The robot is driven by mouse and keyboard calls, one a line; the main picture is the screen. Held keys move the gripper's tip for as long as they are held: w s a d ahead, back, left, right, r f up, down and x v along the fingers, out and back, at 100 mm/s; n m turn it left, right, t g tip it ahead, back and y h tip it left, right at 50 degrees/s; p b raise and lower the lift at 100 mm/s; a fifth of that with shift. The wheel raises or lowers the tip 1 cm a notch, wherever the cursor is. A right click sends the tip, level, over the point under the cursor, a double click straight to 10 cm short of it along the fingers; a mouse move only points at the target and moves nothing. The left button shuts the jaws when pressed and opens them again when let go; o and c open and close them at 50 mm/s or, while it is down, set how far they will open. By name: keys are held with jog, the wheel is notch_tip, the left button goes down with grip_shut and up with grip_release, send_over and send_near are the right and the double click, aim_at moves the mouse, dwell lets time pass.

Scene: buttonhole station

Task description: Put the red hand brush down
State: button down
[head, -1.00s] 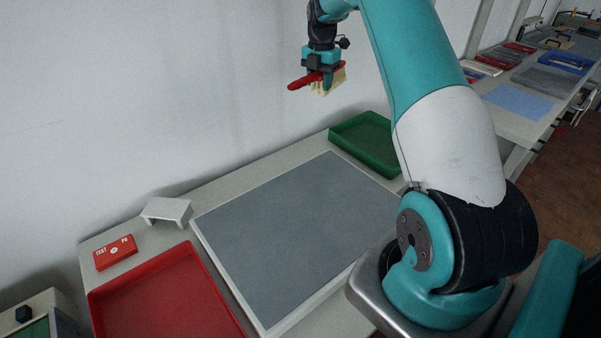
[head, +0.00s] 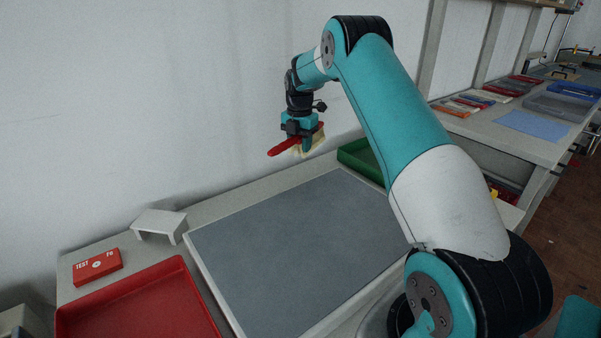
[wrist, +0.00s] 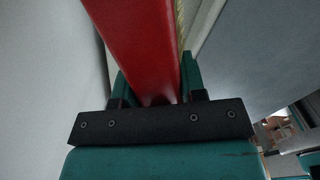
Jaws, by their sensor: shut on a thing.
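My gripper (head: 301,134) is shut on the red hand brush (head: 285,148). It holds the brush in the air above the back part of the table, near the wall. The pale bristles (head: 312,144) show at the brush's right side. In the wrist view the red back of the brush (wrist: 145,45) sits between the fingers, with a strip of bristles at its right edge. The brush is clear of any surface.
A grey mat (head: 290,245) covers the middle of the table and is bare. A red tray (head: 140,305) lies at front left, a green tray (head: 360,160) at back right. A small white stand (head: 160,221) and a red TEST box (head: 97,266) stand at the left.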

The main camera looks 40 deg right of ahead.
notch_tip(320, 180, down, 10)
jog(key=shift+r+p, duration=0.1)
jog(key=shift+p, duration=0.35)
jog(key=shift+s+f+b, duration=0.15)
jog(key=shift+f+b, duration=0.25)
jog(key=shift+f, duration=0.35)
jog(key=c, duration=0.7)
grip_release()
jog(key=shift+f, duration=0.1)
